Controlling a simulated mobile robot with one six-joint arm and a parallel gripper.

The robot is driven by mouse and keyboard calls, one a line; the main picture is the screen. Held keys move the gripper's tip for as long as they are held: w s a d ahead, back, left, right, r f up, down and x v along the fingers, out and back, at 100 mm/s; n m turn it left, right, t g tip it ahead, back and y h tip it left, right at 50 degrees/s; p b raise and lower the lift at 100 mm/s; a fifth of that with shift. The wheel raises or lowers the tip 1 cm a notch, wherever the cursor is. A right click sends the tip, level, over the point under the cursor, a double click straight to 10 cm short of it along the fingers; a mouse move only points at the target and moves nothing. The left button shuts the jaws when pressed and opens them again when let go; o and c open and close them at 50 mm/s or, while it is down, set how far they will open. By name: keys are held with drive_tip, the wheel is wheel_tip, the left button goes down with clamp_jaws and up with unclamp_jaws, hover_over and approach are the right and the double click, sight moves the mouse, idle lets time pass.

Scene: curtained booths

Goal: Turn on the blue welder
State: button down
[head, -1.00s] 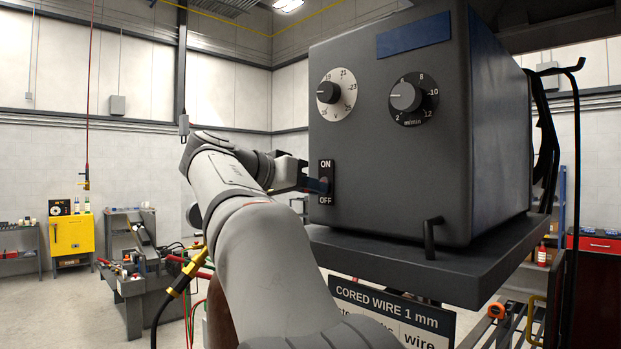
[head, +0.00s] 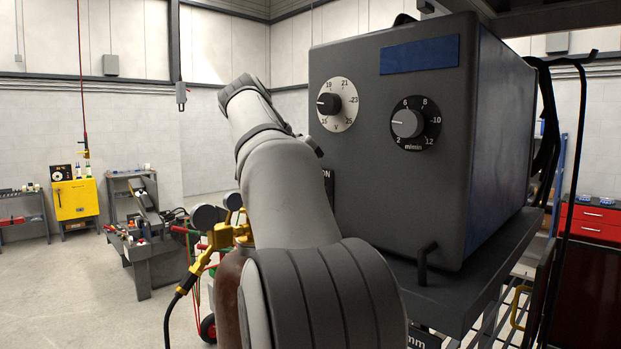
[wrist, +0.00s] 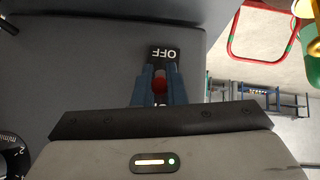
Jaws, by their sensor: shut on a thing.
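The welder (head: 400,190) is a dark grey box with a blue label strip (head: 420,57) and a bluish right side. Its switch plate (head: 328,185) is mostly hidden behind my arm in the head view; only part of "ON" shows. In the wrist view, the welder's front panel (wrist: 90,65) fills the left, and the "OFF" end of the switch plate (wrist: 163,53) appears upside down. My gripper (wrist: 160,77) has its blue fingers shut on the red switch (wrist: 160,82), one finger on each side. The "ON" end is hidden below the fingers. The head view hides my gripper.
A voltage dial (head: 329,103) and a wire-feed dial (head: 408,123) sit above the switch. A bent hook (head: 427,262) sticks out below. A yellow torch and cable (head: 205,262) hang left of my arm. A red cabinet (head: 595,225) stands at the right.

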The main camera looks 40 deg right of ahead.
drive_tip(key=shift+f, duration=0.1)
idle(0.3)
drive_tip(key=c, duration=1.5)
unclamp_jaws()
drive_tip(key=v, duration=0.8)
drive_tip(key=shift+d, duration=0.1)
